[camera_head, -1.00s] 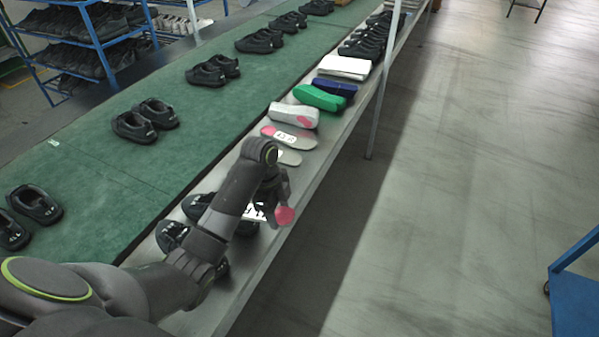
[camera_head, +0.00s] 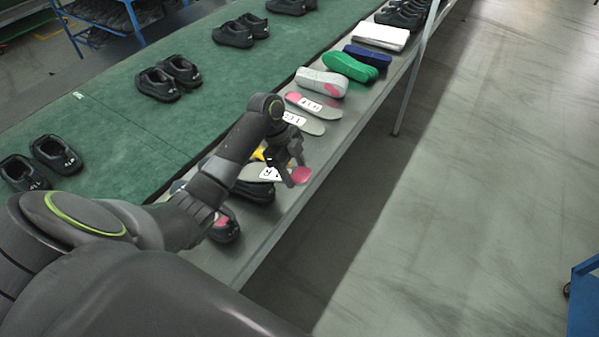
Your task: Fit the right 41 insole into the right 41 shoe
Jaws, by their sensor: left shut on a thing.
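My left gripper (camera_head: 288,172) is shut on a grey insole with a pink end (camera_head: 300,175) and a white label; the label's print is too small to read surely. It holds the insole over the steel side shelf, beside and partly in front of black shoes. One black shoe (camera_head: 256,193) is partly hidden behind the insole and gripper. Another black shoe with pink inside (camera_head: 226,228) is nearer and partly covered by my arm. I cannot read the shoe sizes. Whether the insole touches a shoe is unclear. My right gripper is not in view.
Two labelled insoles (camera_head: 318,107) lie farther along the shelf. Beyond are a stack of white and pink insoles (camera_head: 321,81), a green pair (camera_head: 350,67), a blue pair (camera_head: 367,56) and a white stack (camera_head: 381,36). Black shoe pairs stand on the green belt (camera_head: 120,130).

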